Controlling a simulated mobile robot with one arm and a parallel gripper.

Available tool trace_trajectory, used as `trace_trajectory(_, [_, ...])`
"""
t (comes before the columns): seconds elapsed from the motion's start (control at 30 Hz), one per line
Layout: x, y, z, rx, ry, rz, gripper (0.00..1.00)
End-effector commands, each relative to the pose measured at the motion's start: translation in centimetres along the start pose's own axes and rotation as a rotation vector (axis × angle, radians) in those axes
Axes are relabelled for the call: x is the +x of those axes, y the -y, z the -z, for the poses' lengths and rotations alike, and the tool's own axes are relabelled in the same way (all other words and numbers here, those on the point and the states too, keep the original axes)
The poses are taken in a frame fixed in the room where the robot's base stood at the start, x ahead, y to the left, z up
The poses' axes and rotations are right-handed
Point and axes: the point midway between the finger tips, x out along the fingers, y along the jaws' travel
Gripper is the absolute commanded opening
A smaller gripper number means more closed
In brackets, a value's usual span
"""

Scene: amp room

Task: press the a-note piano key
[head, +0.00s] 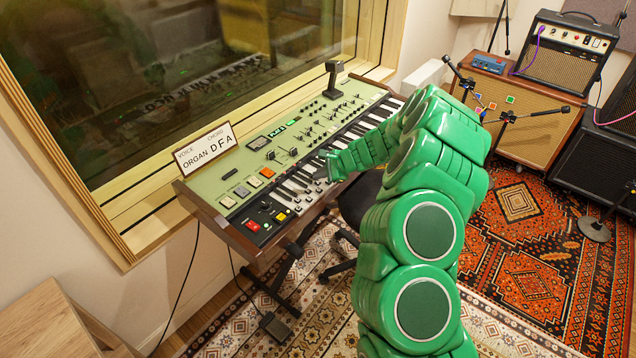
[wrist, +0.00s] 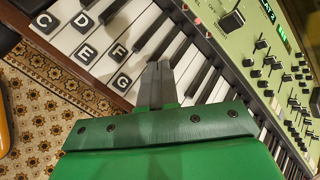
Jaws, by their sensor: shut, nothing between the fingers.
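The keyboard of white and black keys (head: 300,185) runs along the front of a green-topped organ. In the wrist view, white keys carry black letter tags: C (wrist: 39,22), D (wrist: 83,22), E (wrist: 85,53), F (wrist: 119,52) and G (wrist: 122,82). No A tag shows; my gripper covers the front of the keys just past G. My gripper (wrist: 158,66) is shut and empty, its fingertips over the keys on the far side of G from F. It also shows at the keyboard in the head view (head: 331,166). I cannot tell whether the tips touch a key.
The organ's green panel (head: 240,160) with sliders and knobs lies behind the keys. A sign (head: 205,149) reads "VOICE CHORD ORGAN DFA". A dark stool (head: 360,200) is under my arm. Amplifiers (head: 563,52) and microphone stands are at the right; patterned rugs (head: 525,270) cover the floor.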

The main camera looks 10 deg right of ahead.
Motion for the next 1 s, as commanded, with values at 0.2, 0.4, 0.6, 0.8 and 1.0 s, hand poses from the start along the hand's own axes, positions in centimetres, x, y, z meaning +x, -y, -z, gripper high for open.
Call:
trace_trajectory(0.2, [-0.1,0.1,0.0,0.000,0.000,0.000,0.00])
trace_trajectory(0.4, [-0.2,0.2,-0.1,0.000,0.000,0.001,0.00])
trace_trajectory(0.6, [-1.1,0.9,-0.8,-0.002,0.000,0.003,0.00])
trace_trajectory(0.8, [-2.2,1.7,-1.5,-0.003,-0.001,0.002,0.00])
trace_trajectory(1.0, [-3.2,2.4,-2.2,-0.001,-0.001,0.002,0.00])
